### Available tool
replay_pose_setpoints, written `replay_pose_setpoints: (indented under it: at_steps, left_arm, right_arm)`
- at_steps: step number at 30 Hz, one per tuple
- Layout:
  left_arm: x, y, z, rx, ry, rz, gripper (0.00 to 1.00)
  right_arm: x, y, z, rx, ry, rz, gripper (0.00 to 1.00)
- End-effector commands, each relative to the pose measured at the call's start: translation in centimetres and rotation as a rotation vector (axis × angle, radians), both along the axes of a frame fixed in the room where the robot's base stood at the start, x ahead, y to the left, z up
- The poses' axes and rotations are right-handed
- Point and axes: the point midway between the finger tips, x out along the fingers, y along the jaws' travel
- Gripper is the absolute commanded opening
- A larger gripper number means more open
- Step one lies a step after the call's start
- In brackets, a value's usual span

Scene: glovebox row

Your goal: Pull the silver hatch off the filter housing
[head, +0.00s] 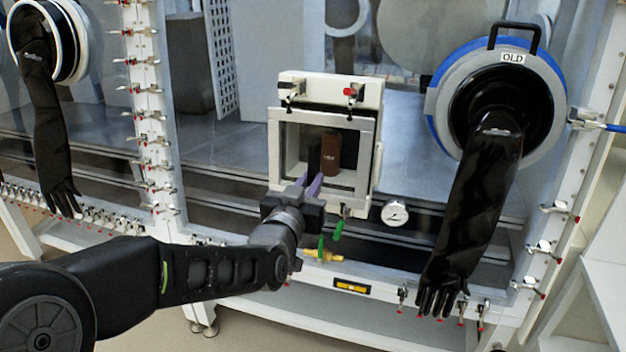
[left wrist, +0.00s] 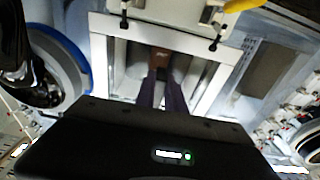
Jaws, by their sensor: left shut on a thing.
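The filter housing (head: 277,150) is a pale square box on the glovebox front, with a white block above its frame. It also shows in the left wrist view (left wrist: 102,50). Its middle looks open or clear, with a brown cylinder (head: 333,150) inside. I cannot make out a separate solid silver hatch. My left gripper (head: 311,178) is at the lower middle of the housing, its purple fingers pointing in. It is shut on a dark upright piece (head: 314,153); I cannot tell whether this is the hatch's handle. My right gripper is not in view.
A black glove (head: 478,200) hangs from a blue-ringed port marked OLD at the right. Another glove (head: 47,130) hangs at the left. A round gauge (head: 394,213) and a green-handled valve (head: 337,230) are below the housing. Small clamps line the window edges.

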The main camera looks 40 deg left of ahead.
Motion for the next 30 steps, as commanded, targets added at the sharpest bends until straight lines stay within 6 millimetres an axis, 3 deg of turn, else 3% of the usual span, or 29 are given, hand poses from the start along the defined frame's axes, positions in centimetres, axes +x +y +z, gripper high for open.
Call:
replay_pose_setpoints:
  at_steps: [14, 30]
  left_arm:
    - [-2.8, -0.9, 0.6, 0.003, -0.006, 0.001, 0.0]
    - [-4.5, -1.5, 0.6, 0.005, -0.007, 0.002, 0.0]
  right_arm:
    - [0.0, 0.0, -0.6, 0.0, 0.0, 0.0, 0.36]
    - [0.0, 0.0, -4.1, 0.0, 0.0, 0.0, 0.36]
